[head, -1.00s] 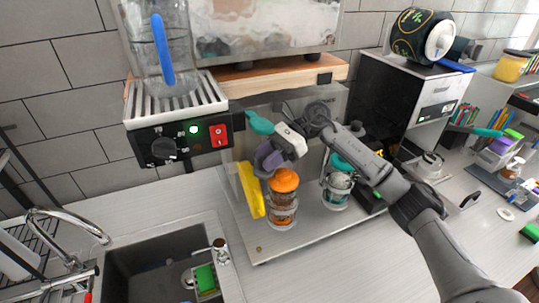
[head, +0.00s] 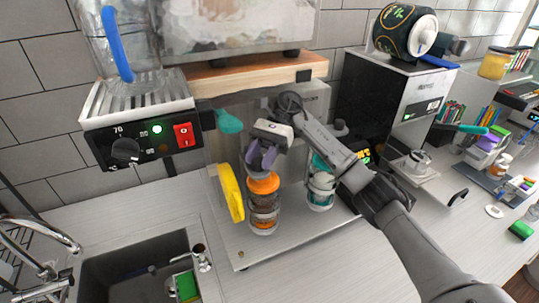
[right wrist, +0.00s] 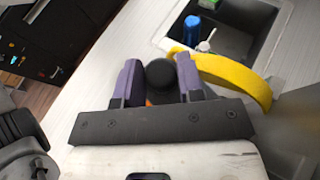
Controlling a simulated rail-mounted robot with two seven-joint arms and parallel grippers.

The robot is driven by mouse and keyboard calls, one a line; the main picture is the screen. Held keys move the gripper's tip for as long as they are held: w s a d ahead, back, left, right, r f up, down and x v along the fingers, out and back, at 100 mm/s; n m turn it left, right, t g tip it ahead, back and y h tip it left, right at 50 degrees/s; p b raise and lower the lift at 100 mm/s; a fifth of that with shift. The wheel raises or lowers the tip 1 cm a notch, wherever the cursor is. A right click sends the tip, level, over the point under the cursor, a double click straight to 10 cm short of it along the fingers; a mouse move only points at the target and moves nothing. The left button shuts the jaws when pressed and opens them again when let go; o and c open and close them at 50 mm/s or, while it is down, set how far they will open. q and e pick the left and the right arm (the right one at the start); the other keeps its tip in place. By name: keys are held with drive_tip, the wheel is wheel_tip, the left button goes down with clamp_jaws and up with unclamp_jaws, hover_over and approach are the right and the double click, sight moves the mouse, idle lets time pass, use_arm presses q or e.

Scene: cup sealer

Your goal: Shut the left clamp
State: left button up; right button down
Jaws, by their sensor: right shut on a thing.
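My right gripper (head: 261,160), with purple fingers, points down at the top of the left jar-like part (head: 264,208), which has an orange top and clear body. In the right wrist view the fingers (right wrist: 159,84) are shut on a round black knob (right wrist: 160,73), with a bit of orange just below it. A similar part (head: 321,190) with a teal top stands to the right, partly behind my arm. Which piece is the left clamp's moving part is hard to tell; the gripper hides much of it. My left gripper is not in view.
A yellow curved handle (head: 230,192) stands close left of the orange-topped part; it also shows in the right wrist view (right wrist: 232,78). A sink (head: 135,275) lies at the lower left. A control box (head: 145,142) is at upper left, and a coffee machine (head: 395,105) at right.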

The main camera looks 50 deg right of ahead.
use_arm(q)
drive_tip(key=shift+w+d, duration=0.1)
use_arm(e)
drive_tip(key=shift+d+f, duration=0.1)
drive_tip(key=shift+f, duration=0.05)
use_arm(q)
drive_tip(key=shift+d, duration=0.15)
use_arm(e)
drive_tip(key=c, duration=0.8)
unclamp_jaws()
